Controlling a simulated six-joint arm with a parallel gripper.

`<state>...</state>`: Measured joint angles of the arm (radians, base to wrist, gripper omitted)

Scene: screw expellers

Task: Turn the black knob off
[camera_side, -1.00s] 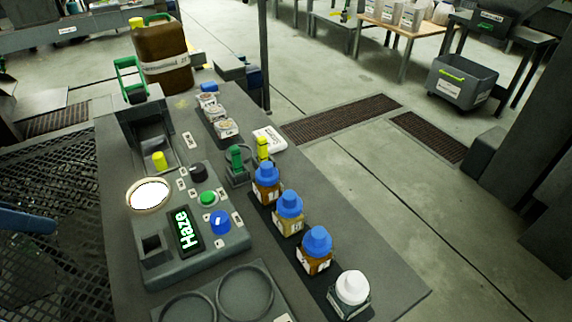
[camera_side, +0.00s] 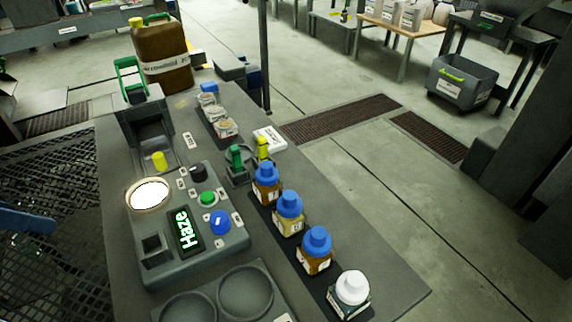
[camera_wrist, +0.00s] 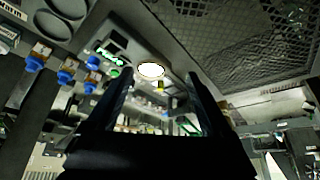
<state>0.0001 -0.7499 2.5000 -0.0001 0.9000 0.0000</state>
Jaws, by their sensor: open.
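The black knob (camera_side: 198,173) sits on the grey control panel (camera_side: 187,268), between the yellow knob (camera_side: 159,160) and the green button (camera_side: 207,198). A lit round disc (camera_side: 150,194) is to its left, and a blue knob (camera_side: 220,222) is below it. I cannot make out the black knob in the wrist view.
Blue-capped bottles (camera_side: 289,211) and a white-capped bottle (camera_side: 351,289) stand in a row right of the panel. Green and yellow pieces (camera_side: 235,158) stand behind. A brown jerrycan (camera_side: 163,60) is at the back. Mesh (camera_side: 50,180) lies left.

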